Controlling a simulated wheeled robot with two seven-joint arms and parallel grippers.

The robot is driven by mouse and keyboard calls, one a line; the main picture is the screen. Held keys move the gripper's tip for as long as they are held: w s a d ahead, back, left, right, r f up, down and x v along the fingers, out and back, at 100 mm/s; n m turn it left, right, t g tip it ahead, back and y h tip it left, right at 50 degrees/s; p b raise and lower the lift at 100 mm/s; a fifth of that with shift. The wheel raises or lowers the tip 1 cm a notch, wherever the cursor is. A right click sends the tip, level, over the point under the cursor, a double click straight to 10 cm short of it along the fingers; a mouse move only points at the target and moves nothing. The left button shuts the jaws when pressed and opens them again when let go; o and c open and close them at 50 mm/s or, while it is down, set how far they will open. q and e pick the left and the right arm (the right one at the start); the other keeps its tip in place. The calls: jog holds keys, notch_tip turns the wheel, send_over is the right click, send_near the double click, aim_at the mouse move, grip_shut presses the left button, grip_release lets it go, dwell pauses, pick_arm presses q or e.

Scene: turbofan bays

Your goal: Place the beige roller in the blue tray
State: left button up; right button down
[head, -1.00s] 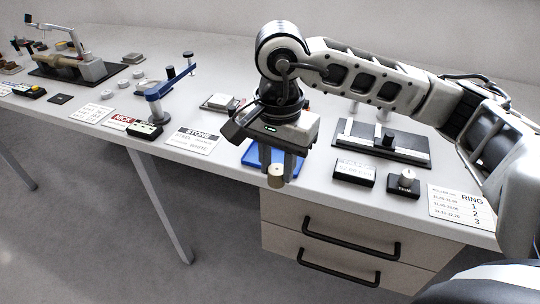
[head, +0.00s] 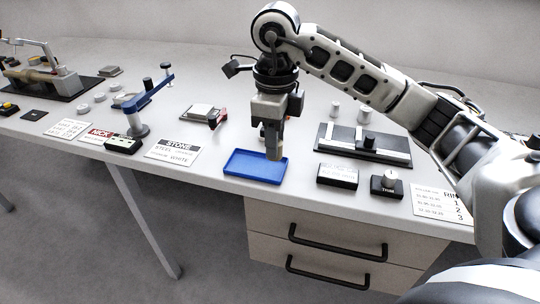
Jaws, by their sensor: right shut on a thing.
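The blue tray (head: 250,167) lies on the table near the front edge, above the drawers. My right gripper (head: 274,145) points down over the tray's right end. It is shut on the beige roller (head: 275,156), whose lower end shows below the fingers. The roller looks upright. I cannot tell whether it touches the tray floor or hangs just above it. The upper part of the roller is hidden by the fingers. My left gripper is not in view.
Right of the tray stand a dark label block (head: 337,176), a black box with a knob (head: 387,184) and a black fixture with pale rails (head: 365,144). Left are a STONE card (head: 173,152) and a blue-armed stand (head: 138,110). A small grey plate (head: 199,113) lies behind.

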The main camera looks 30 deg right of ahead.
jog(key=w+d+f, duration=0.1)
jog(key=w+f, duration=0.1)
jog(key=w+d+f, duration=0.1)
jog(key=w+f, duration=0.1)
jog(key=w+d+f, duration=0.1)
jog(key=f, duration=0.1)
jog(key=shift+w+d+f+p, duration=0.15)
jog(key=shift+w+f+p, duration=0.25)
jog(key=shift+f+p, duration=0.4)
jog(key=shift+f, duration=1.1)
jog(key=shift+f, duration=0.2)
jog(key=c, duration=1.1)
grip_release()
jog(key=shift+r, duration=0.1)
